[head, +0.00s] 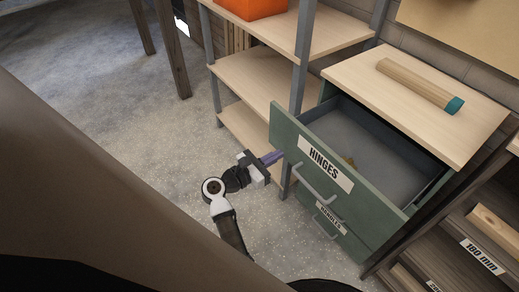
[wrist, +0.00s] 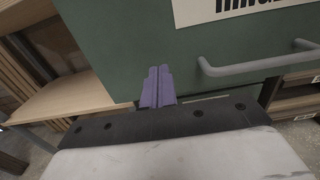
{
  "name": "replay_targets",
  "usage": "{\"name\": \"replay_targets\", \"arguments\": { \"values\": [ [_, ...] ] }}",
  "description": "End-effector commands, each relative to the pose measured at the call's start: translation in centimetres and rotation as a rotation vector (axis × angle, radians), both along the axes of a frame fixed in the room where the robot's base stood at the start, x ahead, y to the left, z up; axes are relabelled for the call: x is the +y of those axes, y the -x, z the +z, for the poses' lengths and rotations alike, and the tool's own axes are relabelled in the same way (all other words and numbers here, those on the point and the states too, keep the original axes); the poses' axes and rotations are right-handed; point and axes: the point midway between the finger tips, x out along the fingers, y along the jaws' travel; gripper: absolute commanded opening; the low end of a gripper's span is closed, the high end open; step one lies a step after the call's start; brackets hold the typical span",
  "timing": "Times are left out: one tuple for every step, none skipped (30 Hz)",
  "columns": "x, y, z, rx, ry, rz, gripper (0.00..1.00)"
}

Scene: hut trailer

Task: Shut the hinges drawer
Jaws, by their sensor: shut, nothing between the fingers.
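The hinges drawer (head: 285,145) is the top drawer of a green cabinet and is pulled out, its open inside showing in the head view. Its green front, which bears a "HINGES" label (head: 326,166) and a grey bar handle (head: 315,188), fills much of the wrist view (wrist: 130,40). My gripper (head: 273,157) is at the left end of the drawer front. Its purple fingers (wrist: 158,86) are shut with nothing between them and point at the front, left of the handle (wrist: 255,66). I cannot tell whether the fingertips touch it.
A lower drawer labelled "HANDLES" (head: 330,218) sits beneath. A wooden roll with a teal end (head: 420,86) lies on the cabinet top (head: 350,72). Wooden shelves (head: 262,85) stand to the left, and a dark rack (head: 450,235) stands at right. Open floor (head: 130,140) lies left.

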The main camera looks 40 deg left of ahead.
Motion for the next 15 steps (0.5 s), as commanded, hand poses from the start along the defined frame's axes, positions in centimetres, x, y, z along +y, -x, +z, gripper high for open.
{"name": "replay_targets", "arguments": {
  "values": [
    [-0.3, -0.7, 0.3, 0.001, 0.001, -0.002, 0.00],
    [-0.4, -1.1, 0.2, 0.001, 0.000, -0.001, 0.00],
    [-0.5, -1.5, 0.2, 0.000, 0.000, -0.001, 0.00],
    [-0.6, -1.8, 0.2, 0.000, -0.001, -0.001, 0.00],
    [-0.7, -2.0, 0.2, 0.000, 0.000, -0.001, 0.00],
    [-0.8, -2.3, 0.1, 0.001, 0.000, -0.001, 0.00],
    [-0.9, -2.4, 0.1, 0.001, 0.000, -0.001, 0.00],
    [-0.9, -2.5, 0.0, 0.001, 0.000, -0.001, 0.00],
    [-1.0, -2.6, 0.0, 0.001, 0.000, 0.000, 0.00],
    [-1.0, -2.7, 0.0, 0.001, 0.000, 0.000, 0.00],
    [-1.0, -2.7, 0.0, 0.001, 0.000, 0.000, 0.00],
    [-1.0, -2.7, 0.0, 0.001, 0.000, 0.000, 0.00],
    [-1.0, -2.7, 0.0, 0.001, 0.000, 0.000, 0.00],
    [-1.0, -2.7, 0.0, 0.001, 0.000, 0.000, 0.00],
    [-1.0, -2.7, 0.0, 0.001, 0.000, 0.000, 0.00]
  ]
}}
